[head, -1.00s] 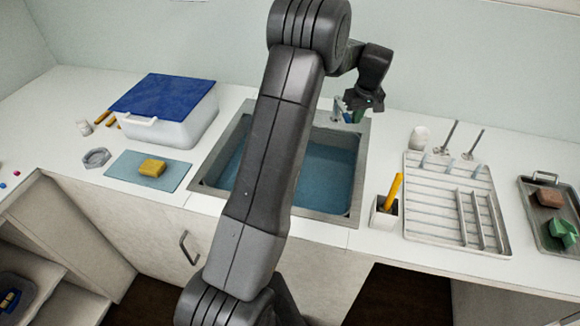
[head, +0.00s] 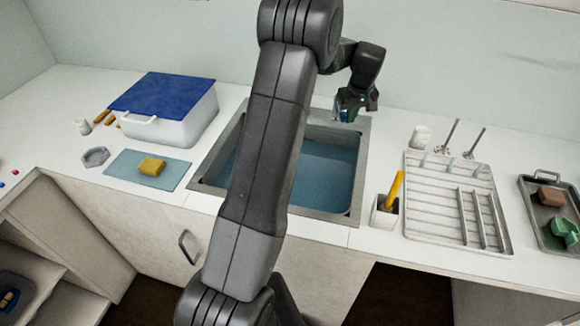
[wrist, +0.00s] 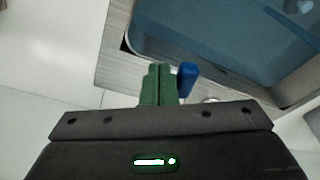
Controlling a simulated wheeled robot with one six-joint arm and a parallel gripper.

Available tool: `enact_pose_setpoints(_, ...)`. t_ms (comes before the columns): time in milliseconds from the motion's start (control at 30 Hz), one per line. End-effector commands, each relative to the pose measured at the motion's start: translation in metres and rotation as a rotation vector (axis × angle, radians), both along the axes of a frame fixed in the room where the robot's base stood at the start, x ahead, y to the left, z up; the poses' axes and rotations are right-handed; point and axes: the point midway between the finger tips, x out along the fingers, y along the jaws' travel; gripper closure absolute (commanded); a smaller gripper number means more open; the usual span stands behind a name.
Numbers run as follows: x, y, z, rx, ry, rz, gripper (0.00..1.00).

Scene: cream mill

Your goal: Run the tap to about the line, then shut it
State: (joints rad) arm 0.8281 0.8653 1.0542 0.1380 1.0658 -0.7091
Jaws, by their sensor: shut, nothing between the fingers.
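The sink (head: 361,150) is set in the counter and holds blue water (head: 328,172). Its water (wrist: 235,30) also fills the upper right of the wrist view. I cannot make out a line in it. The tap at the sink's back edge is mostly hidden behind my gripper (head: 350,108). A blue piece, seemingly the tap's lever (wrist: 187,79), shows in the wrist view just right of my green fingertips. My gripper (wrist: 158,84) is shut and empty, beside the blue piece; I cannot tell if they touch. No stream of water is clearly visible.
A drying rack (head: 450,232) and a white holder with a yellow-handled tool (head: 385,212) stand right of the sink. Left are a blue-lidded box (head: 190,120) and a yellow sponge (head: 152,166) on a blue mat. My arm covers part of the sink.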

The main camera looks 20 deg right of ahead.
Motion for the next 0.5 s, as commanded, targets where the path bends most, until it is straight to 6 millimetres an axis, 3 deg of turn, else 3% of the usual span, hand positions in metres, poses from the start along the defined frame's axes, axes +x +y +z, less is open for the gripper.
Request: enact_pose_setpoints(500,0.0030,0.0098,-0.0001,0.000,0.000,0.000,1.00)
